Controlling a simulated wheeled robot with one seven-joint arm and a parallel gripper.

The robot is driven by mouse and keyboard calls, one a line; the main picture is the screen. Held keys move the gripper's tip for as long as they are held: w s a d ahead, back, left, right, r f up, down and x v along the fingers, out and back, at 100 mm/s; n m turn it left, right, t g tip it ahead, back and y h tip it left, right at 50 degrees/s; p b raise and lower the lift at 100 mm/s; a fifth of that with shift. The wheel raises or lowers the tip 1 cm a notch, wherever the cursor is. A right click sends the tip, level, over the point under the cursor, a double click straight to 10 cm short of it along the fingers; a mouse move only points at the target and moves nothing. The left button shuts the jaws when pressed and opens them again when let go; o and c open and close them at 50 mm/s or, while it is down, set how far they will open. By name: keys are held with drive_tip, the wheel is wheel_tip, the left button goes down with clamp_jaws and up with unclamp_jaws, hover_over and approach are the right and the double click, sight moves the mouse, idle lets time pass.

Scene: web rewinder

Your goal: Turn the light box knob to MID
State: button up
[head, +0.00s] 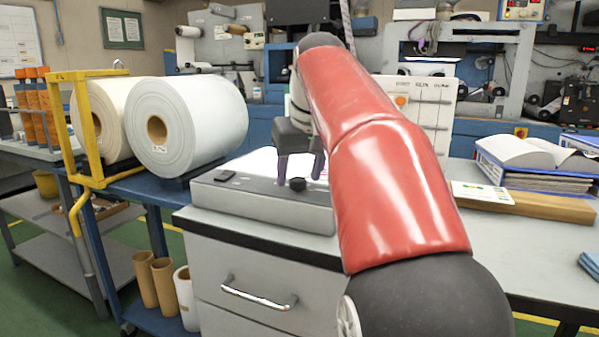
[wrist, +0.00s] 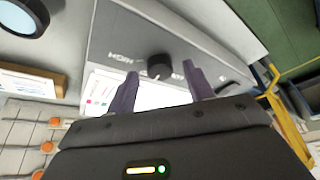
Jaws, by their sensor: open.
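The light box (head: 262,204) is a low grey box with a lit white top, standing on the grey cabinet. Its black round knob (head: 297,184) sits on the front strip. My gripper (head: 300,179) points down over the box with its two dark fingers apart. In the wrist view the knob (wrist: 159,66) appears between the fingertips of my gripper (wrist: 160,70), with a visible gap on each side. The lettering HIGH shows upside down to the left of the knob; other lettering is partly hidden by a finger. The knob's pointer direction is too small to tell.
A small black switch (head: 225,176) lies on the box left of the knob. Large white rolls (head: 200,120) stand on a blue cart with a yellow frame (head: 85,130) at left. A white panel (head: 425,100) stands behind my arm. Binders (head: 540,180) lie at right.

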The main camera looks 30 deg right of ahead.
drive_tip(key=p+v, duration=0.1)
drive_tip(key=v, duration=0.6)
drive_tip(key=shift+p, duration=0.35)
